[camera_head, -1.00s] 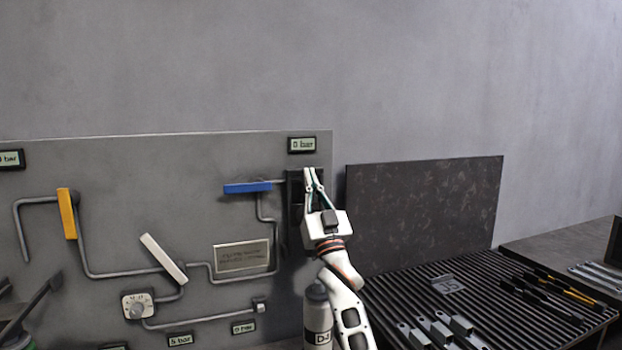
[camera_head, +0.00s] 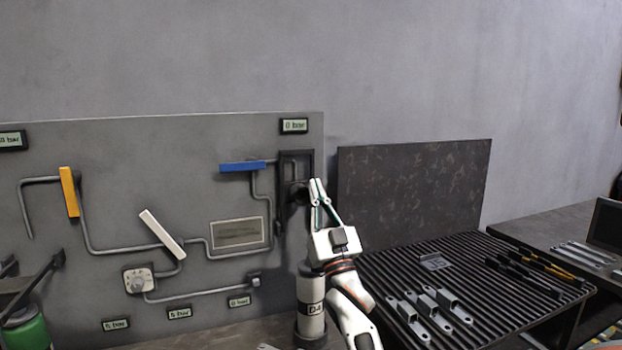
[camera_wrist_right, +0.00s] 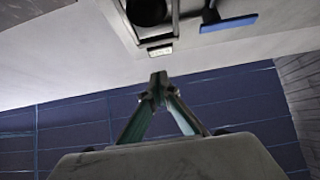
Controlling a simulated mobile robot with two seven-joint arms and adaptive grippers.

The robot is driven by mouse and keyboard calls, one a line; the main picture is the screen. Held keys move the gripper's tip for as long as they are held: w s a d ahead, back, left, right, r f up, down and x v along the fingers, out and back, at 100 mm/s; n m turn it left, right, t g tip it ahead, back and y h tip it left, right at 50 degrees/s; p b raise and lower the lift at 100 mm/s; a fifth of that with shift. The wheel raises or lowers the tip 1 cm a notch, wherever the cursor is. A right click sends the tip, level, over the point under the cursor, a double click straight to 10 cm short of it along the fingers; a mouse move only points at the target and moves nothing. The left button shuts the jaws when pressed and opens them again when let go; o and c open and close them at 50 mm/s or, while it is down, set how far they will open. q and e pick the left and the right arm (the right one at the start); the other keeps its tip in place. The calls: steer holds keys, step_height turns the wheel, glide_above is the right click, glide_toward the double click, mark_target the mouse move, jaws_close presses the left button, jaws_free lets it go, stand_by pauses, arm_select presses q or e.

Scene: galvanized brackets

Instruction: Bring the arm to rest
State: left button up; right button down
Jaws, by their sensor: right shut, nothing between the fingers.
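My right gripper (camera_head: 316,186) is shut and empty, fingertips together and pointing up. In the head view it stands in front of the panel's right edge, just below and right of the black bracket frame (camera_head: 284,170). In the right wrist view the closed fingertips (camera_wrist_right: 158,78) show in the middle, with a blue tiled surface behind them. The blue handle (camera_wrist_right: 229,23) and a small display (camera_wrist_right: 160,51) show at the top of that view. My left gripper is not in view.
The grey panel (camera_head: 120,215) carries pipes, a yellow handle (camera_head: 69,192), a white handle (camera_head: 161,234) and displays. A grey cylinder (camera_head: 310,298) stands beside my right arm. On the right, a ribbed table (camera_head: 385,268) holds metal brackets (camera_head: 430,308) and dark tools. Air above is free.

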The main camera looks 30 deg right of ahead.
steer(key=shift+s+a+f, duration=0.1)
steer(key=shift+s+f, duration=0.4)
steer(key=shift+f, duration=0.05)
steer(key=s+a+f+n+g, duration=0.1)
steer(key=s+f+n+g, duration=0.15)
steer(key=f, duration=0.65)
steer(key=s+a+f+n+g+y, duration=0.1)
steer(key=s+f+g, duration=0.25)
steer(key=f, duration=0.65)
steer(key=s+a+f+n+g, duration=0.2)
steer(key=f+g, duration=0.2)
steer(key=f, duration=0.5)
steer(key=s+a+f+n+g, duration=0.1)
steer(key=s+f+n+g, duration=0.1)
steer(key=s+f+g, duration=0.55)
steer(key=s+a+f+n+g, duration=0.1)
steer(key=s+f+n+g, duration=0.1)
steer(key=s+f, duration=0.95)
steer(key=s+a+f+m+t+y, duration=0.1)
steer(key=a+f+y, duration=0.3)
steer(key=a, duration=0.4)
steer(key=a+f+m+t+y, duration=0.1)
steer(key=a+f+t+y, duration=0.2)
steer(key=a+f, duration=0.3)
steer(key=shift+s+a+f+y, duration=0.15)
steer(key=shift+s+a+y, duration=0.25)
steer(key=shift+a, duration=0.65)
steer(key=shift+m, duration=0.25)
